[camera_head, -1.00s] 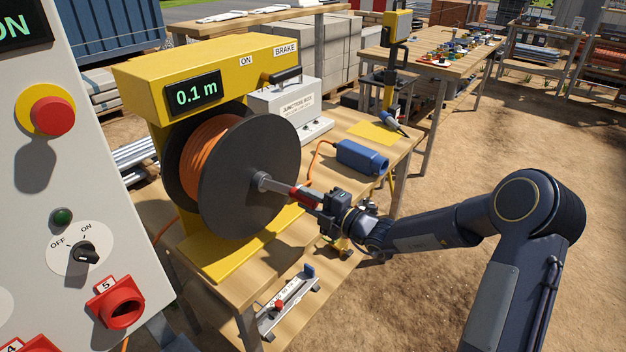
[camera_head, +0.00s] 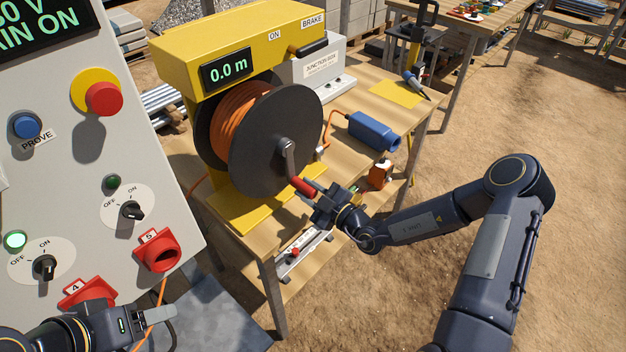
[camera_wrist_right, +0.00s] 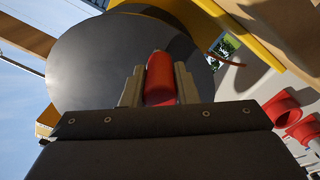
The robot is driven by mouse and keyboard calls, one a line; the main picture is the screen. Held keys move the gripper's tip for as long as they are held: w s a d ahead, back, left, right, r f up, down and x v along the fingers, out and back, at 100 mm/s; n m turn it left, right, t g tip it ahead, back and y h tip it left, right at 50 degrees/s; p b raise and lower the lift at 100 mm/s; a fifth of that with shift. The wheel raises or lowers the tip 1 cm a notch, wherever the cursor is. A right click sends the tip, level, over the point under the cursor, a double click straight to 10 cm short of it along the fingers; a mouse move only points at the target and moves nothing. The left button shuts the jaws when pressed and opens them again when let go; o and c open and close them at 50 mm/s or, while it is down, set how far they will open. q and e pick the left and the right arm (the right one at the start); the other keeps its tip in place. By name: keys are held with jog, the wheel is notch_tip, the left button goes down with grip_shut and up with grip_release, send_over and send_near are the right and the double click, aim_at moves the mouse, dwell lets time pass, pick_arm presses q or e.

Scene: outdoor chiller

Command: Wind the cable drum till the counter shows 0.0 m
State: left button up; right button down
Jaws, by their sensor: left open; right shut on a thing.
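The cable drum (camera_head: 268,153) has dark round flanges with orange cable (camera_head: 236,122) wound between them, in a yellow frame (camera_head: 228,52). The counter (camera_head: 228,70) on the frame reads 0.0 m. A crank on the near flange ends in a red handle (camera_head: 303,187). My right gripper (camera_head: 318,198) is shut on this handle. In the right wrist view the red handle (camera_wrist_right: 160,78) sits between its fingers, with the dark flange behind. My left gripper (camera_head: 150,316) is open at the lower left, in front of the panel and away from the drum.
A grey panel (camera_head: 60,180) with switches and red sockets fills the left. The drum stands on a wooden bench (camera_head: 345,150) beside a blue plug (camera_head: 373,131) and a junction box (camera_head: 318,66). A lever (camera_head: 308,48) sits beside the BRAKE label. Open ground lies right.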

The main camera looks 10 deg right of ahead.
jog(key=shift+s+a+r+m, duration=0.1)
jog(key=shift+s+a+m, duration=0.05)
jog(key=shift+a+m, duration=0.15)
dwell(0.4)
jog(key=c, duration=1.1)
grip_release()
jog(key=shift+s+d, duration=0.1)
jog(key=shift+d, duration=0.05)
jog(key=b+v, duration=0.1)
jog(key=v, duration=0.6)
jog(key=shift+s+d, duration=0.1)
jog(key=shift+s, duration=0.1)
